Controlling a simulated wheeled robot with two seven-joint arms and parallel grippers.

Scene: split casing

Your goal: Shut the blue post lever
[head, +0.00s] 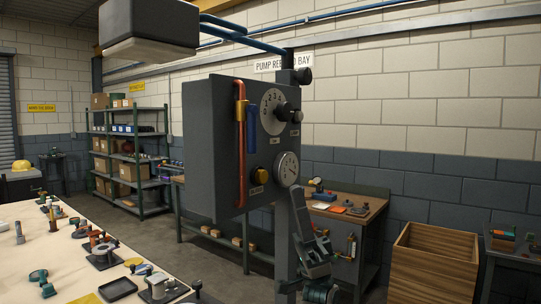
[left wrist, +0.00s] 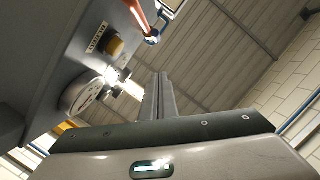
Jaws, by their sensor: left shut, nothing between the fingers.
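The blue lever (head: 252,130) is on the front of a grey panel box (head: 212,140) in the head view. It hangs down, roughly parallel to the copper pipe (head: 240,145) beside it. In the left wrist view a small blue part shows near the pipe (left wrist: 138,14); I cannot tell if it is the lever's end. My left gripper (head: 297,192) points up, below and right of the lever, near the gauge (head: 288,168). In the left wrist view its fingers (left wrist: 161,80) are together and empty, apart from the lever. My right gripper is not in view.
The panel also carries a numbered dial (head: 271,112) with a black knob, and a yellow button (head: 261,175). A cluttered table (head: 45,265) is at the lower left. A wooden crate (head: 432,265) and a workbench (head: 345,205) stand behind. The space before the panel's face looks clear.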

